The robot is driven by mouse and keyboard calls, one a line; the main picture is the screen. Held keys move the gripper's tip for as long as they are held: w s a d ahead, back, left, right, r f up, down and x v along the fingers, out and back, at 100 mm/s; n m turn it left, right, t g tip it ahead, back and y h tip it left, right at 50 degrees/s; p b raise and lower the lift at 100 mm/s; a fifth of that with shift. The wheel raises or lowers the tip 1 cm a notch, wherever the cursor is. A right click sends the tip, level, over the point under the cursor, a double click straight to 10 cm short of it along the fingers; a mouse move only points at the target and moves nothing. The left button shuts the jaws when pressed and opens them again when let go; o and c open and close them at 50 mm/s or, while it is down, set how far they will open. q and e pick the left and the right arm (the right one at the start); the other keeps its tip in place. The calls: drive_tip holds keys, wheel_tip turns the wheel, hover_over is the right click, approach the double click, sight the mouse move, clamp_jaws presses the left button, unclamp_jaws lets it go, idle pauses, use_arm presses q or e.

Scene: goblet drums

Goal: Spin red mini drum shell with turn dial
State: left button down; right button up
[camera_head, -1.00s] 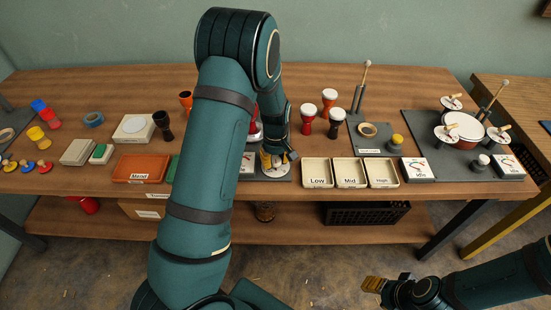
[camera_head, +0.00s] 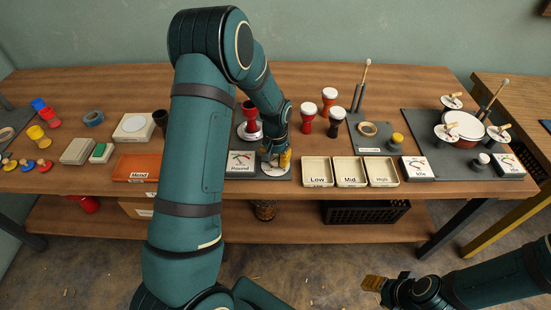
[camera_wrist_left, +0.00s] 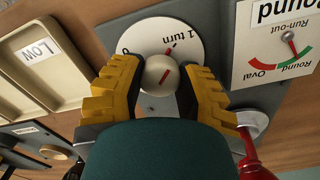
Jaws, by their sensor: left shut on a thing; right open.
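The red mini drum shell (camera_head: 249,112) stands upright on a round holder behind the gauge. A red edge of what looks like it shows at the lower right of the left wrist view (camera_wrist_left: 254,160). The turn dial has a white plate (camera_wrist_left: 140,38) marked "1 turn" and a pale round knob (camera_wrist_left: 160,80) with a red line tilted up and right. My left gripper (camera_head: 277,160) is shut on the knob, its yellow fingers on both sides (camera_wrist_left: 161,88). My right gripper (camera_head: 375,284) is open and empty, low in front of the table.
A gauge (camera_head: 241,163) labelled "Round" stands left of the dial; its face (camera_wrist_left: 280,45) reads "Run-out". Cream trays (camera_head: 350,172) labelled Low, Mid and High lie right of it. Several goblet drums (camera_head: 308,112) stand behind. An orange tray (camera_head: 135,167) lies left, partly behind my arm.

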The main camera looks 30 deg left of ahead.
sight(275, 158)
use_arm(q)
drive_tip(key=shift+m, duration=0.6)
drive_tip(key=shift+f, duration=0.1)
drive_tip(key=c, duration=0.5)
unclamp_jaws()
wheel_tip(275, 158, up, 12)
drive_tip(key=shift+r, duration=0.1)
idle(0.4)
